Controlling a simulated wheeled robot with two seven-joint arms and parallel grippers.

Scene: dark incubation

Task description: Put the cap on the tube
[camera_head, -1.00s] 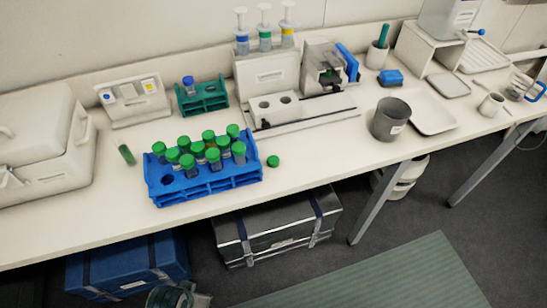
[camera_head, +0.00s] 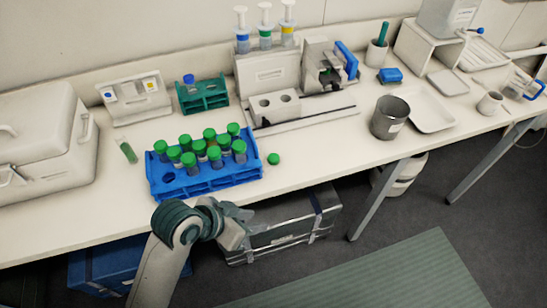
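A loose green cap (camera_head: 274,159) lies on the bench just right of the blue rack (camera_head: 207,188). The rack holds several tubes with green caps (camera_head: 214,153), and one front-left hole is empty. Whether a tube in the rack lacks a cap is too small to tell. A slim tube-like item with green in it (camera_head: 127,151) lies slanted on the bench left of the rack. My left gripper (camera_head: 238,213) is in front of the bench's front edge, below the rack and cap, touching neither. Its fingers are too small and overlapped to judge their opening. My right gripper is out of view.
A teal rack (camera_head: 204,103) with a blue-capped tube stands behind. The bench between cap and beaker is clear. Cases (camera_head: 285,237) sit below the bench.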

